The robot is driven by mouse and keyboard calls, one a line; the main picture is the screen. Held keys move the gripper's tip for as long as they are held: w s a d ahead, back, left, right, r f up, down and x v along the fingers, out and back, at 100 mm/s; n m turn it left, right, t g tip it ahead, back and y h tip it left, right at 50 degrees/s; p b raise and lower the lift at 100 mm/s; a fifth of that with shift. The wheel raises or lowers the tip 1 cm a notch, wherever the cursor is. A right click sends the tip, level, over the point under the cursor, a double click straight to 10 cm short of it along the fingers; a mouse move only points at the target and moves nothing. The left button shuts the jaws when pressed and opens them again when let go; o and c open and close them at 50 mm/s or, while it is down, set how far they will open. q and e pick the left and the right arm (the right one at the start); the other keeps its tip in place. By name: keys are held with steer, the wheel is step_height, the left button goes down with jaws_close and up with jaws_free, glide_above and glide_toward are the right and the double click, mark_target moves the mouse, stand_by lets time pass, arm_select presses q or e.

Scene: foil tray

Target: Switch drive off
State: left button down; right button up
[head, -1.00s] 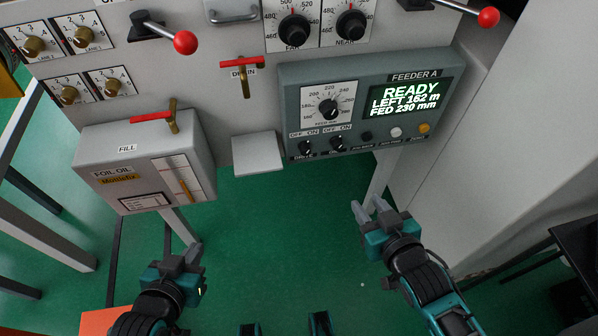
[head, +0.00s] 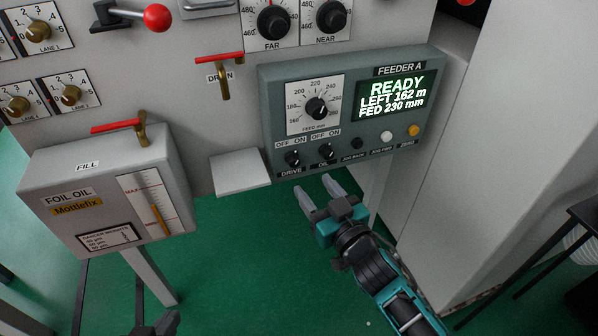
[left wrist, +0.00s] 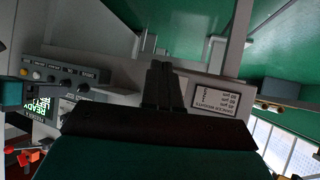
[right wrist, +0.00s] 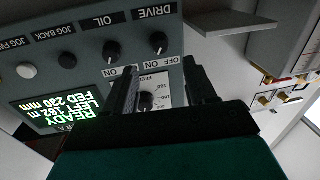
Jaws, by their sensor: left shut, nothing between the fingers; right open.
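The feeder A panel (head: 350,62) is a grey box with a lit screen reading READY. Its black DRIVE knob (head: 292,158) is at the lower left, under OFF and ON labels; I cannot tell surely which way it points. In the right wrist view the DRIVE knob (right wrist: 158,42) shows just beyond the fingers. My right gripper (head: 316,186) is open and empty, a little below and in front of the knob, apart from it. My left gripper (head: 165,322) is barely in view at the bottom edge. In the left wrist view its fingers (left wrist: 163,82) are shut and empty.
The OIL knob (head: 325,151) sits just right of DRIVE, with jog buttons further right. A small grey ledge (head: 240,171) juts out on the left. The foil oil box (head: 100,195) with a red-handled valve stands further left. Green floor below is open.

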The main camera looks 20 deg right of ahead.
mark_target(296, 164)
steer(key=w, duration=0.4)
steer(key=w+a+b, duration=0.1)
steer(key=shift+w+f, duration=0.1)
steer(key=shift+w, duration=0.3)
arm_select(q)
steer(key=shift+w+d+f, duration=0.2)
steer(key=shift+d, duration=0.15)
arm_select(e)
steer(key=shift+w+a, duration=0.15)
steer(key=shift+w, duration=0.7)
steer(key=shift+c, duration=0.5)
jaws_close()
